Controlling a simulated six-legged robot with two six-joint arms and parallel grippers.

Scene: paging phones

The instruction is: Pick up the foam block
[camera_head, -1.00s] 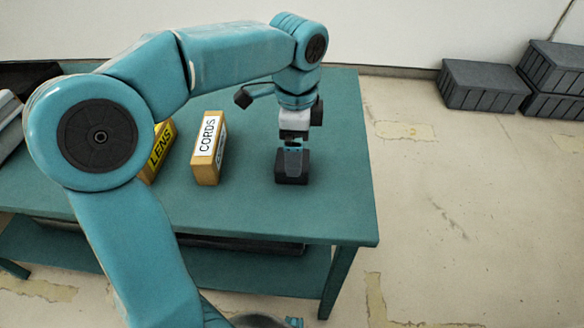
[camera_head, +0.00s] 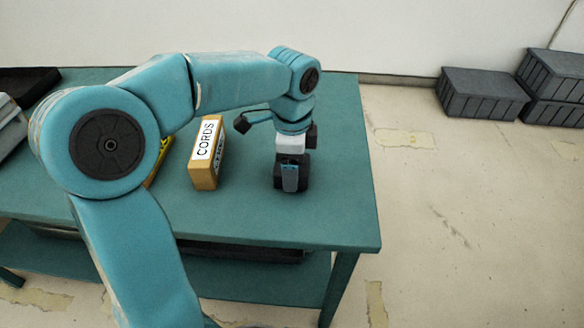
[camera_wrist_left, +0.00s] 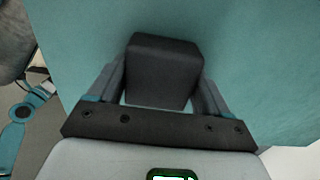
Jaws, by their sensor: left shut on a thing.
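The foam block (camera_head: 280,178) is a small dark grey block on the right part of the teal table (camera_head: 240,215). My left gripper (camera_head: 290,178) reaches down over it and is shut on it. In the left wrist view the block (camera_wrist_left: 164,70) sits between the two fingers of the left gripper (camera_wrist_left: 160,88). I cannot tell whether the block still touches the table. My right gripper is not in view.
A tan box labelled CORDS (camera_head: 207,153) stands left of the block. A yellow box (camera_head: 160,158) is mostly hidden behind my arm. A dark tray (camera_head: 28,82) lies at the far left. Grey crates (camera_head: 482,95) stand on the floor at right.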

